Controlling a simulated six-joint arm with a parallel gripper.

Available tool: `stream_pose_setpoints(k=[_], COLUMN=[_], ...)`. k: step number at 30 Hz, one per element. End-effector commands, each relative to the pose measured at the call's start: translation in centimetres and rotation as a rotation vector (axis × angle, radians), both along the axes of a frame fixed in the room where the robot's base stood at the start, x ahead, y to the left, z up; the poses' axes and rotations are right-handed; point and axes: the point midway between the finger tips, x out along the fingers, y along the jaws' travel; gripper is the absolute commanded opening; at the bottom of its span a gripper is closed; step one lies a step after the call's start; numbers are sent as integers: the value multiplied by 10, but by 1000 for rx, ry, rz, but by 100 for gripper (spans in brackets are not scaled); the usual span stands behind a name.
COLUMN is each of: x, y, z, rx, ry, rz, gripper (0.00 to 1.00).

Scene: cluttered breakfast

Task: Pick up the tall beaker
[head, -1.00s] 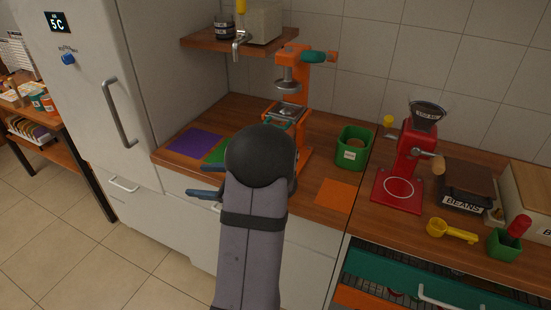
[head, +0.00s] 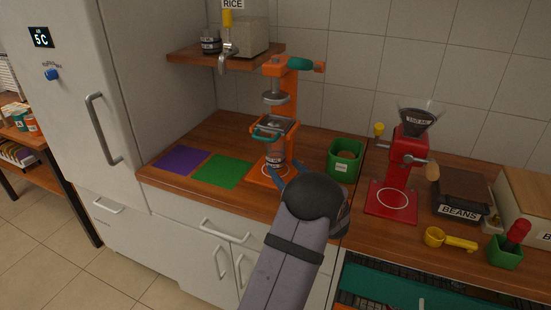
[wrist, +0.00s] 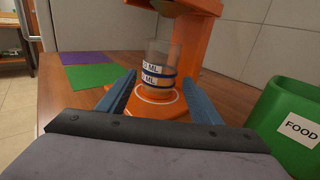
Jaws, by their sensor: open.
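The tall beaker (wrist: 161,66) is clear with blue bands and "ML" markings. It stands upright on the round white ring of the orange press base (wrist: 186,106), under the press. In the head view the beaker (head: 275,156) shows small beneath the press, just beyond my gripper. My gripper (wrist: 163,90) is open and empty, with its two blue fingers on either side of the beaker's lower part in the wrist picture. The beaker looks a little beyond the fingertips; I cannot tell whether they touch it. In the head view my wrist hides most of the gripper (head: 278,170).
A green FOOD bin (wrist: 290,122) stands close on the right. The orange press (head: 288,95) rises over the beaker. Purple (head: 181,160) and green (head: 222,171) mats lie flat at left. A red grinder (head: 402,175) stands farther right. A shelf (head: 225,55) hangs above.

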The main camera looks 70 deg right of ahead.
Motion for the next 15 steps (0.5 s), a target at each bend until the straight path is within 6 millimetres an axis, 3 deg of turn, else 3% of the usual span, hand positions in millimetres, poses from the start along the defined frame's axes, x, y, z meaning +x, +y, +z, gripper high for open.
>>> stream_pose_setpoints(k=[5, 15], x=[3, 33], y=[-3, -28], z=[0, -1], rx=[0, -2], ry=[0, 1], rz=[1, 4], gripper=[59, 59])
